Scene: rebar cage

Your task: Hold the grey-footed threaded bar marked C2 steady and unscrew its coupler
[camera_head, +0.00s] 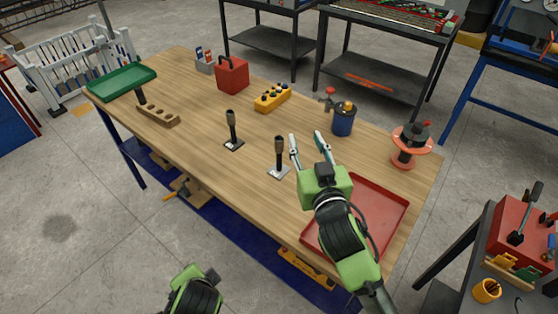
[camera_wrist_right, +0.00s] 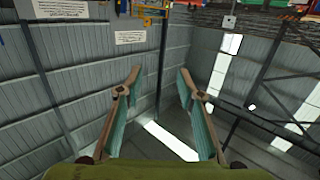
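Two upright threaded bars with brownish couplers on top stand mid-table in the head view. The nearer bar (camera_head: 279,158) has a light grey foot (camera_head: 279,173); its coupler (camera_head: 279,142) sits at the top. The other bar (camera_head: 233,130) has a dark foot and stands further left. I cannot read a C2 mark on either. My right gripper (camera_head: 307,140) is open and empty, just right of the grey-footed bar and apart from it. Its spread fingers also show in the right wrist view (camera_wrist_right: 157,85), with no bar there. My left gripper (camera_head: 205,280) is at the bottom edge, off the table, its fingers unclear.
A red tray (camera_head: 377,199) lies under my right arm. A blue can (camera_head: 343,123) and an orange spool (camera_head: 410,155) stand right. A yellow block (camera_head: 271,98), red box (camera_head: 232,75), wooden block (camera_head: 158,115) and green tray (camera_head: 118,83) lie further back.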

